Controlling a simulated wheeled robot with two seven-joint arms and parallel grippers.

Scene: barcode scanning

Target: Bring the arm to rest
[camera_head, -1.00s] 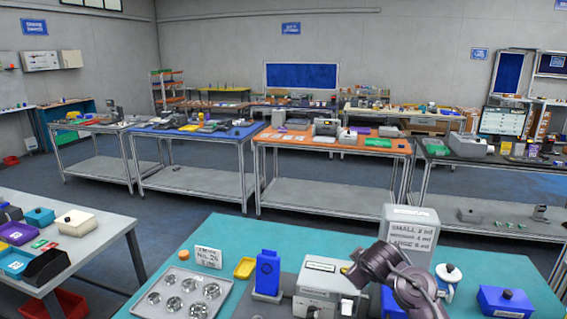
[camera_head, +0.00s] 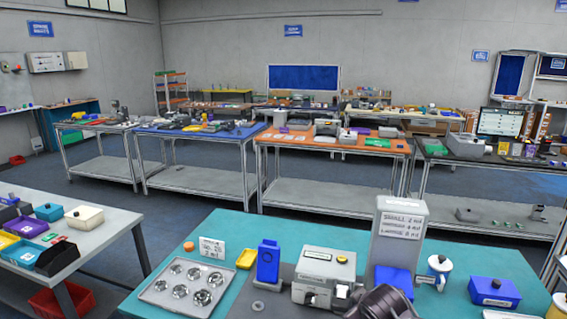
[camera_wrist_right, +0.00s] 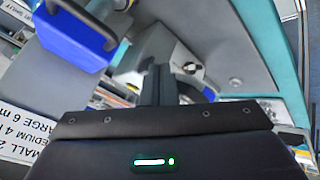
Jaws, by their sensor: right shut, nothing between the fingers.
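My right arm (camera_head: 383,302) shows only in part at the bottom edge of the head view, in front of the teal table (camera_head: 215,240). My right gripper (camera_wrist_right: 158,85) shows in the right wrist view, its dark fingers together and nothing held. Beyond the fingers, a grey-white device with a knob (camera_wrist_right: 180,62) and a blue container (camera_wrist_right: 75,40) show tilted. My left gripper is in neither view.
The teal table holds a metal tray with round cups (camera_head: 183,285), a blue scanner-like device (camera_head: 267,265), a white machine (camera_head: 322,274), a tall labelled grey box (camera_head: 398,235), a white mug (camera_head: 438,270) and a blue box (camera_head: 495,292).

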